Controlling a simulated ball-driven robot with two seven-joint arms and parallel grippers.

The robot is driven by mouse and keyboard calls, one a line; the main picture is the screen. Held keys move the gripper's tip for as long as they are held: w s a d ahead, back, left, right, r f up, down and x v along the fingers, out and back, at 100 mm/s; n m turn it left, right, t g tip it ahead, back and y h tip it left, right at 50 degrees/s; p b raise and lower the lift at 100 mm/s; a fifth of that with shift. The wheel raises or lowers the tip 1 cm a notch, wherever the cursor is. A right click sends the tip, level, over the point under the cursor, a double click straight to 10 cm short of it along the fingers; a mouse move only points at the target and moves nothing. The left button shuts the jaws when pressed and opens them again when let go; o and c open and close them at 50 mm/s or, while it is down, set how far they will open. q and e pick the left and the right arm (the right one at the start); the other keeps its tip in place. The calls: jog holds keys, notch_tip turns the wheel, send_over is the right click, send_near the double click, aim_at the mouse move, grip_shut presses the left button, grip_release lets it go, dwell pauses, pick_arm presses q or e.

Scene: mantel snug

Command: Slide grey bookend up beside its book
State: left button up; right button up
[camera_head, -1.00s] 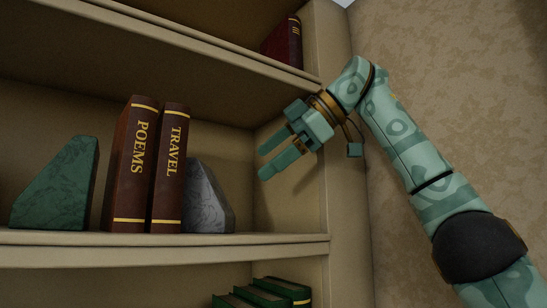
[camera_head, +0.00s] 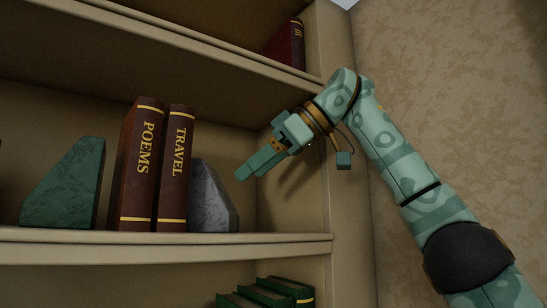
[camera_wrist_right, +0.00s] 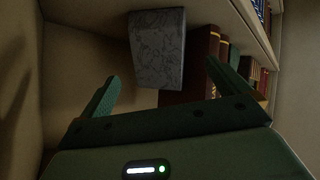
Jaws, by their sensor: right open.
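The grey bookend (camera_head: 212,197) stands on the middle shelf, to the right of the brown TRAVEL book (camera_head: 175,165). I cannot tell whether they touch. The brown POEMS book (camera_head: 139,178) stands on the book's left. My right gripper (camera_head: 250,169) is open and empty, above and to the right of the bookend, fingers pointing down-left. In the right wrist view the grey bookend (camera_wrist_right: 158,50) shows ahead, between and beyond the open fingers (camera_wrist_right: 158,75), with a brown book (camera_wrist_right: 203,55) to its right. My left gripper is out of view.
A green bookend (camera_head: 66,188) stands left of the books. The shelf board (camera_head: 290,242) is bare right of the grey bookend, up to the side wall. The upper shelf (camera_head: 200,75) hangs above, with a dark red book (camera_head: 285,46).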

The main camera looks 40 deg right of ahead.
aim_at(225, 195)
jog(key=x, duration=0.9)
jog(key=shift+d, duration=0.1)
jog(key=shift+c, duration=0.3)
